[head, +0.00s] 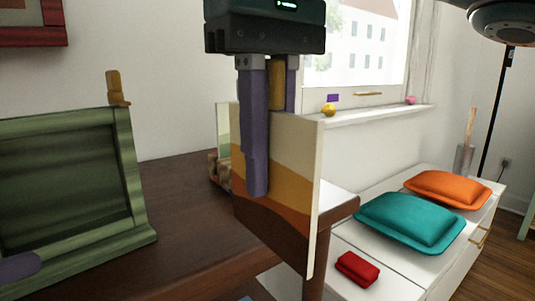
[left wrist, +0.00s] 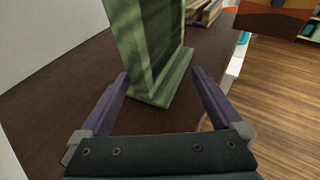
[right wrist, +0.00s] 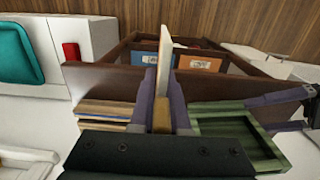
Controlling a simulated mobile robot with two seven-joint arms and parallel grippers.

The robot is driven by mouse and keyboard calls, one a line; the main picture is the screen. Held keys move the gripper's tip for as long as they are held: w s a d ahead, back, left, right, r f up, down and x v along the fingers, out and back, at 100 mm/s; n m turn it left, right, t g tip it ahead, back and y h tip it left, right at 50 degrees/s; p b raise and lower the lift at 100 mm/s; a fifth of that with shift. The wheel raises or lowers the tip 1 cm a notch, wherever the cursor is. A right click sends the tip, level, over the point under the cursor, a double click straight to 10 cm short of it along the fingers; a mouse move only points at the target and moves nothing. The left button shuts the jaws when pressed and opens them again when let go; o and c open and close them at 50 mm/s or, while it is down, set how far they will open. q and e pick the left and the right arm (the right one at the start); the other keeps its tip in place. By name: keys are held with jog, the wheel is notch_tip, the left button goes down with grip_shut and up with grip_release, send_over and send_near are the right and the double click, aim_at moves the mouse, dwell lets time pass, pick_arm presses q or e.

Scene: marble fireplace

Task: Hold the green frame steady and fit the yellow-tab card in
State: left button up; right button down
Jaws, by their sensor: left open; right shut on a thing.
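The green frame (head: 133,180) stands tilted back on the dark wooden table at the left of the head view. My left gripper (left wrist: 160,76) is open, with its fingers on either side of the frame's edge (left wrist: 150,55) in the left wrist view; I cannot tell if they touch it. My right gripper (head: 270,185) is shut on the yellow tab (head: 278,82) of a card (head: 290,165) with cream, yellow, orange and brown bands. The card hangs upright, right of the frame and apart from it. The right wrist view shows the card (right wrist: 165,50) edge-on.
A stack of wooden-edged pieces (right wrist: 105,112) lies on the table (head: 180,215) behind the card. A pale green panel (head: 223,125) stands there. A white cabinet (head: 385,265) at the right bears a teal cushion (head: 410,220), an orange cushion (head: 447,188) and a small red object (head: 357,268).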

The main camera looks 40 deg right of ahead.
aim_at(30, 239)
pick_arm(q)
jog(key=shift+w+d+f+b, duration=0.45)
jog(key=shift+d+f+b, duration=0.15)
jog(key=shift+d, duration=0.15)
pick_arm(e)
notch_tip(30, 239, down, 2)
jog(key=shift+f, duration=0.1)
pick_arm(q)
jog(key=shift+w+d+p, duration=0.35)
jog(key=shift+w+d, duration=0.1)
jog(key=shift+d, duration=0.2)
jog(key=shift+w+d+p, duration=0.3)
jog(key=shift+w+d, duration=0.1)
jog(key=shift+d, duration=0.2)
pick_arm(e)
jog(key=shift+r, duration=0.6)
pick_arm(q)
jog(key=shift+w+d+f, duration=0.3)
jog(key=shift+d, duration=0.1)
jog(key=shift+c, duration=0.2)
jog(key=c, duration=1.5)
jog(key=shift+c, duration=0.2)
jog(key=o, duration=1.1)
jog(key=shift+c, duration=0.2)
